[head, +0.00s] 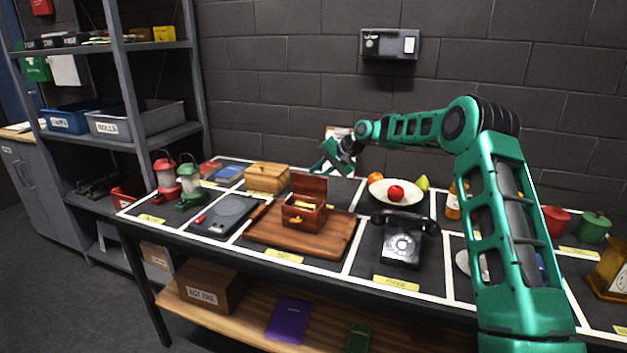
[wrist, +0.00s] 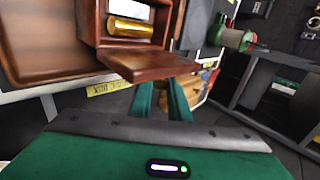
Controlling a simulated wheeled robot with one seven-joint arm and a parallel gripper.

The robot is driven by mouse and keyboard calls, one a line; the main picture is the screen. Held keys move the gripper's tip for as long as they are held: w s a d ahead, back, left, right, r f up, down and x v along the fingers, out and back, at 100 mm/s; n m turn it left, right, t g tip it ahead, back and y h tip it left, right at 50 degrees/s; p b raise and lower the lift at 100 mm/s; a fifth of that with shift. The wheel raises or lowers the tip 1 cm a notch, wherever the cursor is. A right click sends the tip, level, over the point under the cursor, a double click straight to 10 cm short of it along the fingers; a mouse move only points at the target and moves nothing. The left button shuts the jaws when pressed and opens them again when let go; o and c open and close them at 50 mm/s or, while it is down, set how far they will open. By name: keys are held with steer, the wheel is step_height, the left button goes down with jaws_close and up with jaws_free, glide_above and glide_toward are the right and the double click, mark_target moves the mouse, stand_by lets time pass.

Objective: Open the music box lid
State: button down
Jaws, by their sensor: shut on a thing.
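The music box (head: 303,218) is a small reddish-brown wooden box on a wooden board (head: 262,234). Its lid (head: 309,186) stands raised at the back, and the inside is exposed. In the wrist view the lid (wrist: 150,64) shows in front of the box (wrist: 90,22), with a gold cylinder (wrist: 130,27) inside. My gripper (head: 322,167) is above and behind the box, at the top edge of the lid. In the wrist view my gripper (wrist: 164,86) has its two green fingers meeting the lid's edge, shut on it; the lid hides the fingertips.
A black telephone (head: 403,238) stands right of the board. A dark flat device (head: 225,215) lies to its left. A light wooden box (head: 267,177) and a white bowl with a red fruit (head: 397,193) stand behind. Lanterns (head: 189,183) stand at the left edge.

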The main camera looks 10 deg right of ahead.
steer(key=shift+f, duration=0.15)
steer(key=c, duration=1.7)
jaws_free()
steer(key=v, duration=1)
steer(key=shift+d+r, duration=0.2)
steer(key=shift+r, duration=0.1)
